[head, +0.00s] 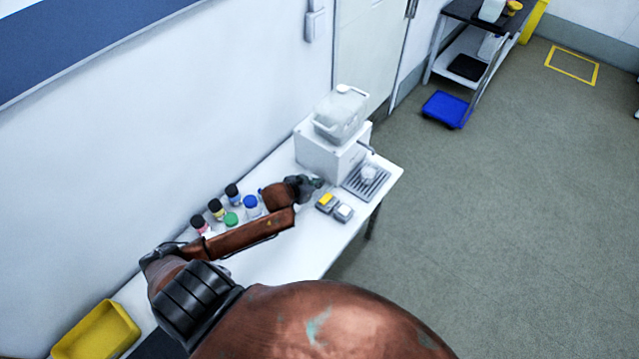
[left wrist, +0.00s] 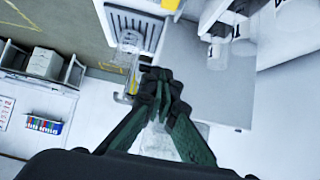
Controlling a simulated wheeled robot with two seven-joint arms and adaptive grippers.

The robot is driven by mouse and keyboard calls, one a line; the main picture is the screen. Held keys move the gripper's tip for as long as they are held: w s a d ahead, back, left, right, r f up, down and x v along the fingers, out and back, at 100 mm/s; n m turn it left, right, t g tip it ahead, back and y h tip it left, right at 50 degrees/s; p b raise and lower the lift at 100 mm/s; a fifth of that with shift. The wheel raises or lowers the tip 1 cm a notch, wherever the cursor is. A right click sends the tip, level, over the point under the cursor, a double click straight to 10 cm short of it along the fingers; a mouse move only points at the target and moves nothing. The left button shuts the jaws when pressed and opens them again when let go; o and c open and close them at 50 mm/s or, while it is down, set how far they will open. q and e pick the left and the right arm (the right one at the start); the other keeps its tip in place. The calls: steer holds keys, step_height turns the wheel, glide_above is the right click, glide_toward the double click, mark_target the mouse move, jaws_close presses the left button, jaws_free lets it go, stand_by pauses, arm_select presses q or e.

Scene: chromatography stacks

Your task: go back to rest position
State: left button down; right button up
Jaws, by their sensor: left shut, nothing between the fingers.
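My left arm reaches in from the lower part of the head view across a white table (head: 290,265). My left gripper (head: 312,184) is over the table, near the white dispenser box and several bottles. In the left wrist view the left gripper's fingers (left wrist: 163,80) are together, with nothing held between them. A clear vessel with some yellow (left wrist: 131,65) shows just beyond the fingertips; I cannot tell whether they are apart from it. My right gripper shows in neither view.
Bottles with coloured caps, one with a blue cap (head: 250,206), stand by the wall beside my arm. A white machine (head: 325,155) with a drip tray (head: 366,181) is at the table's far end. A yellow bin (head: 97,332) is lower left. Open floor lies right.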

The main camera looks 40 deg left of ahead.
arm_select(q)
steer(key=shift+w+f, duration=0.1)
glide_above(322, 200)
steer(key=w, duration=0.4)
steer(key=f, duration=0.8)
steer(key=shift+s, duration=0.2)
steer(key=s+b, duration=0.3)
steer(key=b, duration=0.3)
steer(key=shift+s+t, duration=0.3)
steer(key=v, duration=0.4)
steer(key=shift+s+r, duration=0.25)
steer(key=shift+r, duration=0.1)
